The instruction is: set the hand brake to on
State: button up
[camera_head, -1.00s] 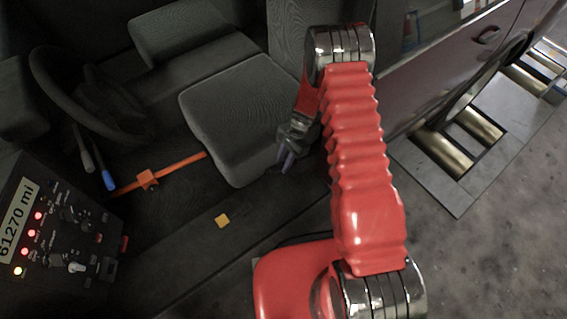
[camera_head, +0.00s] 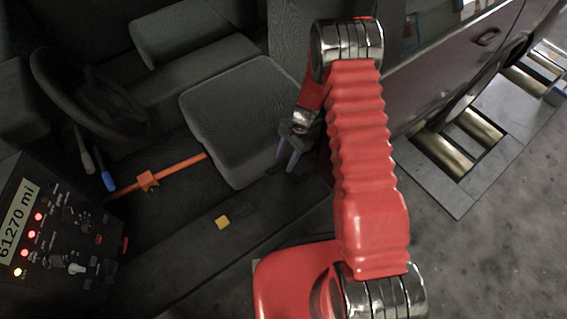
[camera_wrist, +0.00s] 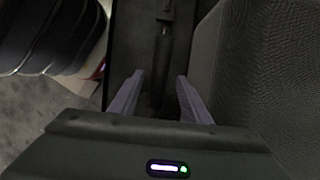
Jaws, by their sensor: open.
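My gripper (camera_head: 288,160) is open and empty beside the right edge of the grey seat. Its two fingers stand apart in the wrist view (camera_wrist: 159,92). A dark lever-like part (camera_wrist: 164,38) lies beyond and between the fingertips, in the narrow dark gap beside the seat. It looks like the hand brake, but it is dim and I cannot tell its setting. No touch between it and the fingers shows. In the head view I cannot make it out behind my gripper and arm.
The grey seat (camera_head: 240,110) borders the gripper. An orange bar (camera_head: 180,167), a blue-gripped lever (camera_head: 108,181), a steering wheel (camera_head: 85,115) and a panel (camera_head: 60,235) are at left. The car door (camera_head: 440,70) is at right.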

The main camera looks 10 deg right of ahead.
jog(key=shift+v, duration=2.2)
jog(key=shift+w+r, duration=0.1)
jog(key=shift+r, duration=0.15)
jog(key=c, duration=0.3)
jog(key=r+n, duration=0.1)
jog(key=r, duration=0.7)
jog(key=r+n+t, duration=0.1)
jog(key=r, duration=0.4)
jog(key=shift+d+n+h, duration=0.2)
jog(key=shift+n+h, duration=0.1)
grip_shut()
jog(key=s+r+n+t+h, duration=0.15)
jog(key=s+r, duration=0.25)
jog(key=r, duration=0.4)
jog(key=s+d+r+n+t, duration=0.1)
jog(key=s+r+n, duration=0.25)
jog(key=r, duration=0.45)
jog(key=s+r+n+t, duration=0.1)
jog(key=s+r, duration=0.4)
jog(key=r, duration=0.3)
jog(key=s+d+r+n+t+h, duration=0.1)
jog(key=s+d+r+n+t, duration=0.1)
jog(key=s, duration=1)
notch_tip(320, 180, up, 4)
jog(key=shift+s+d+f+n+t, duration=0.15)
jog(key=shift+s+n+t, duration=0.25)
jog(key=shift+n, duration=0.6)
jog(key=shift+h, duration=0.25)
